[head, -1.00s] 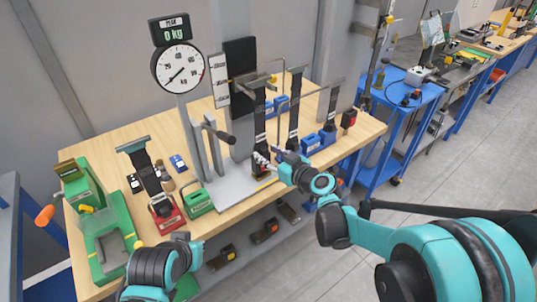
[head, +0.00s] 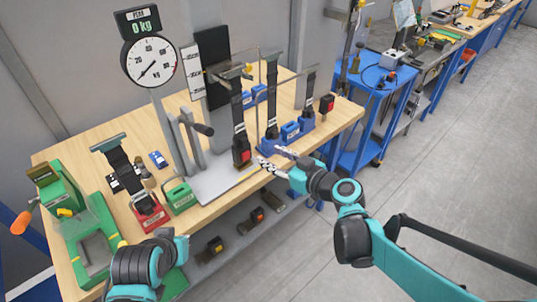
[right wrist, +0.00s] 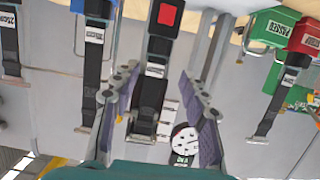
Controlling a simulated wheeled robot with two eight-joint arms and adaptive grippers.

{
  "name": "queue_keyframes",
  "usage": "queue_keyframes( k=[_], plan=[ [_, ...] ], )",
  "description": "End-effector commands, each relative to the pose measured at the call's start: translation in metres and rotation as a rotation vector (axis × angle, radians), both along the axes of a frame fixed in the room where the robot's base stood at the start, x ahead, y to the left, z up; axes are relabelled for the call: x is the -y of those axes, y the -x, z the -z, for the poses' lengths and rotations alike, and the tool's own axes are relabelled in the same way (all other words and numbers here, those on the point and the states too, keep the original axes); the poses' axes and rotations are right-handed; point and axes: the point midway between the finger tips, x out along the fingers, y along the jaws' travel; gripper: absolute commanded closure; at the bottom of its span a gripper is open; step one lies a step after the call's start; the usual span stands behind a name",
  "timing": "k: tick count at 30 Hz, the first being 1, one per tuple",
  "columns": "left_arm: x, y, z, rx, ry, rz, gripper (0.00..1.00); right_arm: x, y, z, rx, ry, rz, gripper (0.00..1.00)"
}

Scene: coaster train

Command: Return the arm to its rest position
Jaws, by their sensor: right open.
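My right gripper (head: 272,157) is open and empty, in front of the table's front edge near the middle of the bench. In the right wrist view its two fingers (right wrist: 160,110) stand apart, with a black strap with a red buckle (right wrist: 168,15) seen between and beyond them. That strap hangs at the test stand (head: 241,150) in the head view, a short way left of the gripper. My left arm (head: 145,268) shows at the lower left; its gripper is not visible.
The wooden table (head: 90,135) holds a dial gauge (head: 150,62) reading 0 kg, a green fixture (head: 92,240), a red-based strap (head: 148,212) and a green block (head: 180,197). Blue holders (head: 290,130) with straps stand at right. A blue cart (head: 375,80) is beyond. The floor (head: 440,150) at right is clear.

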Motion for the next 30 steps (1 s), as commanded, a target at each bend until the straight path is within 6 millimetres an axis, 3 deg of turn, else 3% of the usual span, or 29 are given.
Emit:
queue_keyframes(
  k=[10,14,20,24,30],
  plan=[
    [0.0,0.0,0.0,0.0,0.0,0.0,1.0,0.0,0.0,0.0,-0.002,0.0,0.0,0.56],
    [0.0,0.0,0.0,0.0,0.0,0.0,1.0,-0.002,0.014,0.006,-0.066,0.015,0.004,0.56],
    [0.0,0.0,0.0,0.0,0.0,0.0,1.0,0.013,0.079,0.037,-0.353,0.09,0.108,0.56],
    [0.0,0.0,0.0,0.0,0.0,0.0,1.0,0.047,0.13,0.061,-0.54,0.155,0.283,0.56],
    [0.0,0.0,0.0,0.0,0.0,0.0,1.0,0.094,0.177,0.076,-0.659,0.208,0.522,0.56]
  ],
)
